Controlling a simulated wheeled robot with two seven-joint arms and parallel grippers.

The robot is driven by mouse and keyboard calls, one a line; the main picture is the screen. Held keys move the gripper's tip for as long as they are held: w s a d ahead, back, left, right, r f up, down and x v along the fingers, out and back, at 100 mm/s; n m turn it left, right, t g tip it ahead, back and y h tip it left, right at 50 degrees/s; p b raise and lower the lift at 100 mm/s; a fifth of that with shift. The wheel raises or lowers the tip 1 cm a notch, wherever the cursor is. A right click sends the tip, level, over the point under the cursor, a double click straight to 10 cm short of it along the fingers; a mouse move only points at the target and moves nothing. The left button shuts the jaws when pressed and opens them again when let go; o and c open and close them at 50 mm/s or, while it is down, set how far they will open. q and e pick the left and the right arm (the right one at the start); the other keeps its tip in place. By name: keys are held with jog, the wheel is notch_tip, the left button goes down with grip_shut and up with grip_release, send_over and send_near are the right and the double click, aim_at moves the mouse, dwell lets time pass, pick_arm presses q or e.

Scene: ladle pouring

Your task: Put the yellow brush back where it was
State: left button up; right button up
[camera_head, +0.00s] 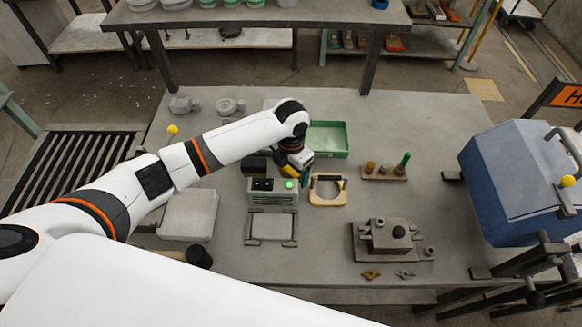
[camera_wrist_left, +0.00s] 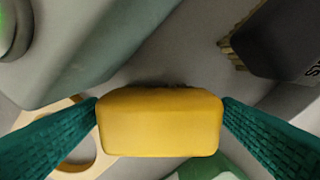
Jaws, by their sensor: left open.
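The yellow brush (camera_wrist_left: 160,122) fills the lower middle of the left wrist view, a block with dark bristles showing along its far edge. The two teal fingers of my left gripper (camera_wrist_left: 160,125) are on either side of it, open, their tips close to its ends. In the head view, my left gripper (camera_head: 292,178) points down behind the green-grey box with buttons, and a bit of the yellow brush (camera_head: 288,171) shows beside it. The wrist hides most of the brush there. What lies under the brush is hidden. My right gripper is not in view.
A dark brush (camera_wrist_left: 283,38) lies nearby. The button box (camera_head: 272,192) stands close in front, with a tan frame (camera_head: 327,201) to its right. A green tray (camera_head: 329,140) is behind. A wooden rack (camera_head: 384,174) stands to the right, with bare table around it.

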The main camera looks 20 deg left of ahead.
pick_arm(q)
notch_tip(320, 180, up, 12)
jog(key=b, duration=0.1)
jog(key=shift+b, duration=0.4)
dwell(1.8)
